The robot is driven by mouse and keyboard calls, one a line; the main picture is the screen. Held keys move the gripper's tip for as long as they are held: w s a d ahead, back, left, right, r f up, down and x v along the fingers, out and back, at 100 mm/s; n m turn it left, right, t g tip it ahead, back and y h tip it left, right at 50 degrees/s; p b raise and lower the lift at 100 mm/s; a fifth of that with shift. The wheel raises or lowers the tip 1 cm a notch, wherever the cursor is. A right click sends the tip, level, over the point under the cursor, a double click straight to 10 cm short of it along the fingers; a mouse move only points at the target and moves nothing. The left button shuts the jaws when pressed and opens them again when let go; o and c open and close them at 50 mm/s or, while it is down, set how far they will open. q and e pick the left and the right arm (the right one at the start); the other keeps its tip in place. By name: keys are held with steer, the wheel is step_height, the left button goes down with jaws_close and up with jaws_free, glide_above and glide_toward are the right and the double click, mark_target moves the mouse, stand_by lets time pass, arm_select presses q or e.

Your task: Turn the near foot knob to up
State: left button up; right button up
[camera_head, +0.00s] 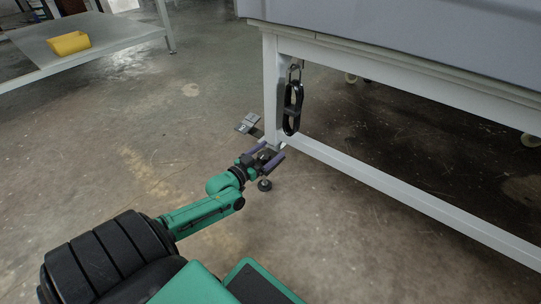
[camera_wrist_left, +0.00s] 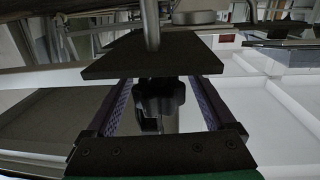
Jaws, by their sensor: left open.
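My left gripper (camera_head: 273,150) is low at the near leg (camera_head: 271,95) of the white machine frame, its two purple fingers spread apart. In the left wrist view a dark knob-like part (camera_wrist_left: 158,105) shows between the open fingers, below a flat dark plate (camera_wrist_left: 155,55) with a metal rod above it. The fingers stand on either side of the knob, with gaps visible; I see no contact. In the head view the gripper largely hides the foot area, and a small round black foot part (camera_head: 265,184) shows just below it. The knob's setting cannot be read. My right gripper is not in view.
A grey pedal-like piece (camera_head: 247,122) sticks out left of the leg. A black looped strap (camera_head: 293,108) hangs from the frame. A low white rail (camera_head: 400,197) runs right. A table with a yellow container (camera_head: 69,43) stands far left. The floor between is clear.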

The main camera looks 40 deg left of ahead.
arm_select(q)
steer(key=shift+w+r, duration=0.1)
steer(key=shift+w, duration=0.3)
